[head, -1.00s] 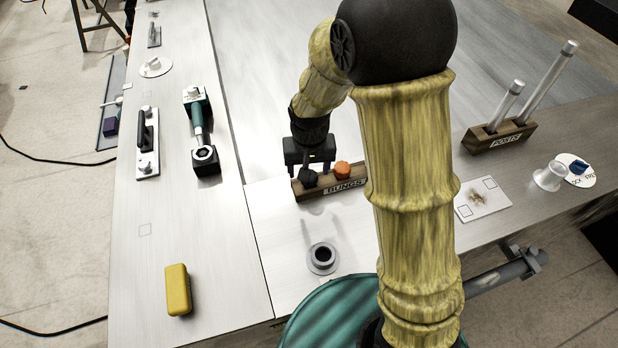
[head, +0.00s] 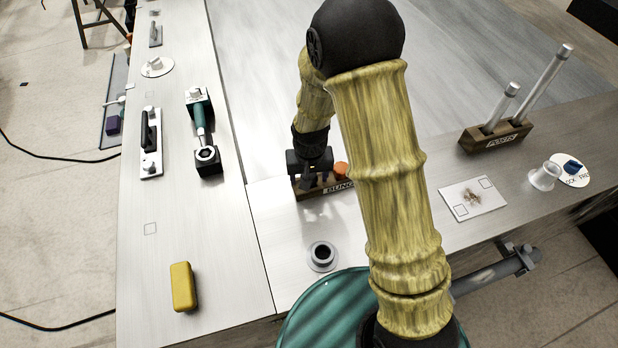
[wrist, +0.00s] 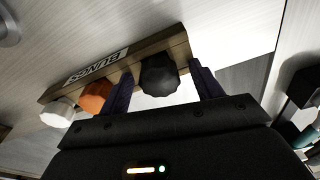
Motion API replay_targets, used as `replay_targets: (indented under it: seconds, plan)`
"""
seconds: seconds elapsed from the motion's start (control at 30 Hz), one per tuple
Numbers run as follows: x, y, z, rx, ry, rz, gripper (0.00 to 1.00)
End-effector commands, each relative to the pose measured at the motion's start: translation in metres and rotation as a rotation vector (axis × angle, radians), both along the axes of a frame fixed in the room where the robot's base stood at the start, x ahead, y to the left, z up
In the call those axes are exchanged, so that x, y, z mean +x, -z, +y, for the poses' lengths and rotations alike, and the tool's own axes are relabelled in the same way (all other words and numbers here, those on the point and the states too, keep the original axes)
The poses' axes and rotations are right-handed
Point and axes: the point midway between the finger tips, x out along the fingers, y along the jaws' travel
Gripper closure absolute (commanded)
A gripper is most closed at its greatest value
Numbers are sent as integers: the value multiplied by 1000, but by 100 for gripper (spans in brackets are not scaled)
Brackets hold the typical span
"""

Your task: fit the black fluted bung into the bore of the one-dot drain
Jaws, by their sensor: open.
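The black fluted bung (wrist: 160,76) stands in the dark wooden rack labelled BUNGS (wrist: 120,62), at one end of its row. My gripper (wrist: 162,70) is open, with one finger on each side of this bung in the wrist view. I cannot tell whether the fingers touch it. In the head view my gripper (head: 312,182) is down at the rack and mostly hides the bung. A grey flanged drain (head: 322,256) with a dark open bore sits on the bench in front of the rack. No dot mark can be made out on it.
An orange bung (wrist: 95,96) and a white bung (wrist: 58,112) share the rack. A yellow block (head: 183,287) lies at the left, and a stained card (head: 472,198) at the right. The post rack (head: 496,134) stands farther right. The bench between rack and drain is clear.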

Motion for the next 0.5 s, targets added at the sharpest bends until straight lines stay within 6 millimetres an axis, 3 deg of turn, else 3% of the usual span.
replay_targets:
  seconds: [0.37,0.4,0.5]
  plan:
    - [0,0,0,0,0,0,35]
    - [0,0,0,0,0,0,37]
    - [0,0,0,0,0,0,57]
